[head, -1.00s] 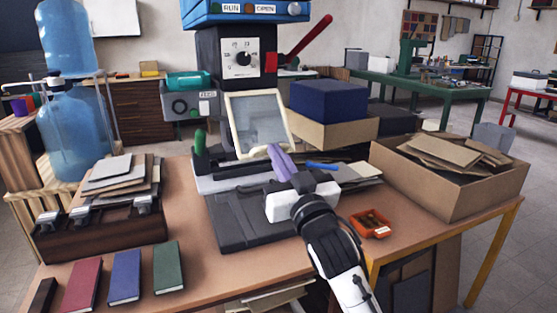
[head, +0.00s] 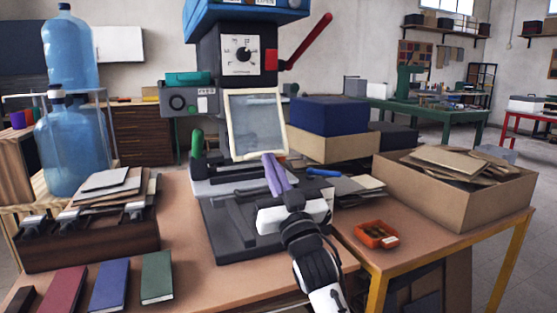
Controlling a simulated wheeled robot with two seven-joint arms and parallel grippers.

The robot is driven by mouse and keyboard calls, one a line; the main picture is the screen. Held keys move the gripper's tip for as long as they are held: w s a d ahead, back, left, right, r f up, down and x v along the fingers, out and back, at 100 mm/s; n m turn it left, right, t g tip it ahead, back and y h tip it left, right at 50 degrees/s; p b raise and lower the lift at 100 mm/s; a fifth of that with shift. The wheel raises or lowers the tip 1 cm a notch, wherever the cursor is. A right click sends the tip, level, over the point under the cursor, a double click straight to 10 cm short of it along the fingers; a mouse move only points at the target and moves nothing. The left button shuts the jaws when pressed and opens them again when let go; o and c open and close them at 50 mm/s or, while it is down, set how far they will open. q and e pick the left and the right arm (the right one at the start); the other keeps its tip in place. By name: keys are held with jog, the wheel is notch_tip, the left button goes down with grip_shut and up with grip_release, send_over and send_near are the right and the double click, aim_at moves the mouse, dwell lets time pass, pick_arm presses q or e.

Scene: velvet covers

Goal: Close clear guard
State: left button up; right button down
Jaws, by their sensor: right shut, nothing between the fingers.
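The clear guard (head: 256,124) is a see-through panel in a cream frame on the front of the machine (head: 247,62). It stands nearly upright above the machine's dark bed (head: 231,240). My right gripper (head: 269,160) has purple fingers and a white body. It is shut and empty, with its fingertips at the guard's lower edge. I cannot tell whether they touch it. The gripper hides part of the bed. My left gripper is out of view.
An orange tray (head: 377,235) and a cardboard box of board scraps (head: 455,190) lie to the right. Blue, red and green books (head: 157,277) and a dark wooden rack (head: 90,243) are at left. A red lever (head: 307,42) sticks out from the machine's right side.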

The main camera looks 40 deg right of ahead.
jog(key=shift+w+d+f, duration=0.15)
jog(key=shift+w+f, duration=0.35)
jog(key=shift+w, duration=0.15)
jog(key=shift+w+d+f, duration=0.15)
jog(key=shift+w+f, duration=0.35)
jog(key=shift+w, duration=0.1)
